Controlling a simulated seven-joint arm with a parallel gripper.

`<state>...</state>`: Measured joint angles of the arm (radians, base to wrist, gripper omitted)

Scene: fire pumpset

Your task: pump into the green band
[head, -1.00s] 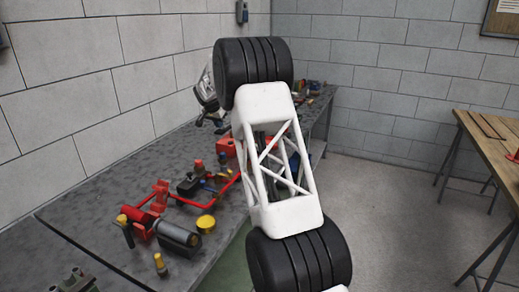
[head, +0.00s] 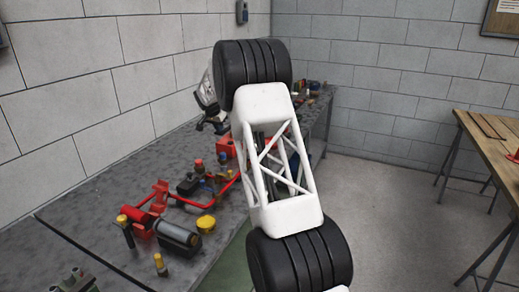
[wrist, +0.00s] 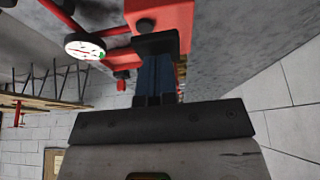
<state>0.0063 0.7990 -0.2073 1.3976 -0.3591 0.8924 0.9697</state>
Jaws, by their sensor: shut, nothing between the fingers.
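My gripper (head: 213,126) hangs over the far part of the grey bench in the head view, and the arm hides part of it. In the wrist view my gripper (wrist: 155,43) is shut, with its dark fingertips together and nothing held. A red box-like body (wrist: 172,14) with a round black knob (wrist: 145,25) shows just beyond the fingertips; I cannot tell whether they touch. A white-faced round gauge (wrist: 85,46) with a green patch at its edge sits left of the fingertips. Its needle reading is too small to tell. The red body also shows in the head view (head: 226,148).
Red piping (head: 213,205), a grey cylinder (head: 178,238), a yellow round part (head: 206,224) and small fittings lie on the grey bench (head: 95,215). A wall stands behind the bench. A wooden table (head: 490,135) stands at the right, with open floor between.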

